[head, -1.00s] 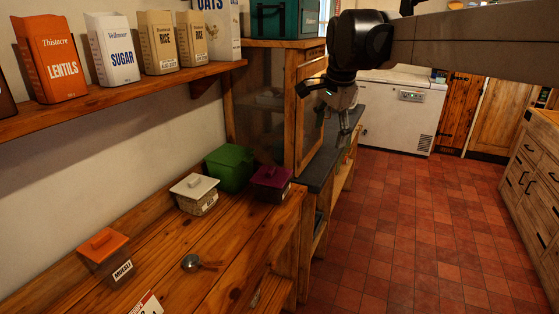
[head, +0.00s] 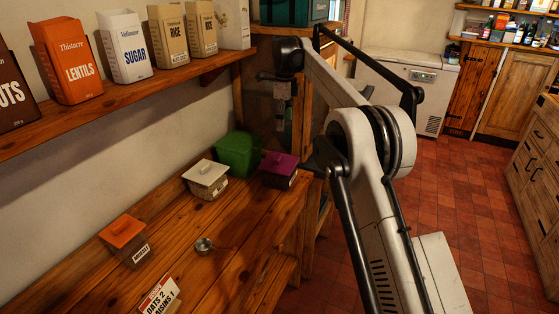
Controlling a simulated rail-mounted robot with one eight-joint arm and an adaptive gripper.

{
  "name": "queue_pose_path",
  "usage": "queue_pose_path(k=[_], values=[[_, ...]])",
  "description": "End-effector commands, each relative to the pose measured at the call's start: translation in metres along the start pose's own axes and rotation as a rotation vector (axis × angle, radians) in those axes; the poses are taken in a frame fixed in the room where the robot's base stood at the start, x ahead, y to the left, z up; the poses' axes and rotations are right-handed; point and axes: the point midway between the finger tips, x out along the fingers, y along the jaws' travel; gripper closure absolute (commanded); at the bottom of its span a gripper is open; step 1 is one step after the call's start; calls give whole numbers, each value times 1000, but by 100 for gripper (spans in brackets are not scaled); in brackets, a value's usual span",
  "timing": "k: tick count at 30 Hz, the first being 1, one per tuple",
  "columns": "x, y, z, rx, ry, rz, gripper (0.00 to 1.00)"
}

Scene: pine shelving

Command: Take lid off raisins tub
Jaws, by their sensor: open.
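Several lidded tubs stand on the wooden counter. One has an orange lid (head: 122,230) and a label that seems to read "MUESLI". Farther back are a tub with a cream lid (head: 205,174), a green tub (head: 237,155) and a tub with a purple lid (head: 279,165). The labels on the cream and purple tubs are too small to read, so I cannot tell which holds raisins. All the lids I can see are on. My gripper (head: 281,122) is open and empty. It points down in front of the cabinet, above and behind the purple-lidded tub, apart from all tubs.
A metal scoop (head: 204,245) and a printed card (head: 160,298) lie on the counter. A shelf (head: 90,116) with several cartons, including lentils (head: 73,66) and sugar (head: 125,47), runs along the wall. A wooden cabinet (head: 258,98) stands behind the tubs. The counter front is mostly clear.

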Motion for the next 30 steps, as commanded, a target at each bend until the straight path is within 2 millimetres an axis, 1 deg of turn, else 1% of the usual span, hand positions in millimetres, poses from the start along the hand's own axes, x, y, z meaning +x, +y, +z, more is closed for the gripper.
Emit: queue_pose_path(k=[3, 8, 10, 14, 18, 21, 24, 30], values=[[10, -2, 9, 46, 8, 13, 38], [20, -2, 13, 72, 12, 20, 38], [29, -2, 13, 73, 13, 20, 38], [50, -1, 13, 73, 13, 20, 38], [75, -1, 12, 72, 12, 20, 38], [89, -1, 12, 72, 12, 20, 38], [98, 0, 12, 72, 12, 19, 38], [109, 1, 13, 71, 12, 19, 38]])
